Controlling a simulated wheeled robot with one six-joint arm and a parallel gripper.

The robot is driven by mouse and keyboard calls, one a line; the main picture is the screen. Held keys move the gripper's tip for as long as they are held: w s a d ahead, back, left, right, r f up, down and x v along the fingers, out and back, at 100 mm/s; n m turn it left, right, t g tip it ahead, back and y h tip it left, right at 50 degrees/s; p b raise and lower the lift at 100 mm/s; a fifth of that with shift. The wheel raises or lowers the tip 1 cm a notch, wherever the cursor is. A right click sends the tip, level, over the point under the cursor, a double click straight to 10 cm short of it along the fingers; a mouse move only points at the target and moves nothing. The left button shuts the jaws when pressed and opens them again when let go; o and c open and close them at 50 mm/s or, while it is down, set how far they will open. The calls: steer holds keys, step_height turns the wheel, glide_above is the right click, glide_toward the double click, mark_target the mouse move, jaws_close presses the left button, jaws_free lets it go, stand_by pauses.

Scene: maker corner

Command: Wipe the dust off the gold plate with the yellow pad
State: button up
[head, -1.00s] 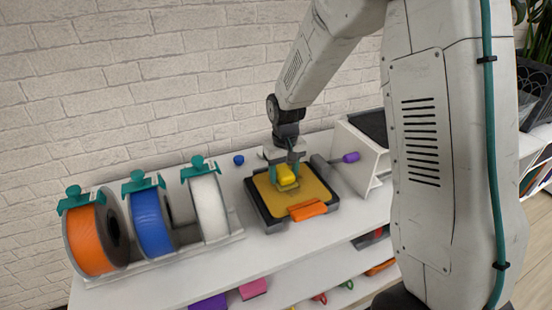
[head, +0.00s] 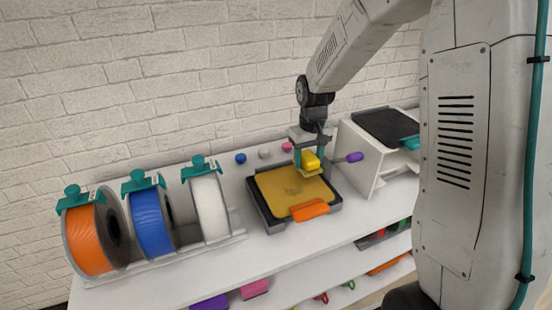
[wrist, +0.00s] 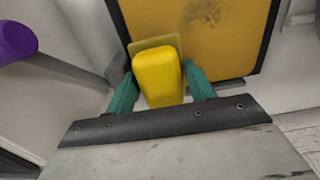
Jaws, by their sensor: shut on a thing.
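My gripper (head: 310,157) is shut on the yellow pad (head: 311,160). In the wrist view the pad (wrist: 158,76) sits between the two teal fingers, with a flat, paler base at its far edge. The pad is over the right back edge of the gold plate (head: 280,186); I cannot tell whether it touches the plate. The plate lies in a dark frame and has an orange piece (head: 310,210) on its front edge. In the wrist view a dark dusty smudge shows on the plate (wrist: 170,22).
Three spools, orange (head: 88,240), blue (head: 150,222) and white (head: 209,207), stand left of the plate. A purple-handled tool (head: 354,157) and a white stand (head: 370,165) are close on the right. Small blue, white and pink items lie behind the plate.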

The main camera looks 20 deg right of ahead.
steer(key=shift+r, duration=2.6)
steer(key=shift+a, duration=0.1)
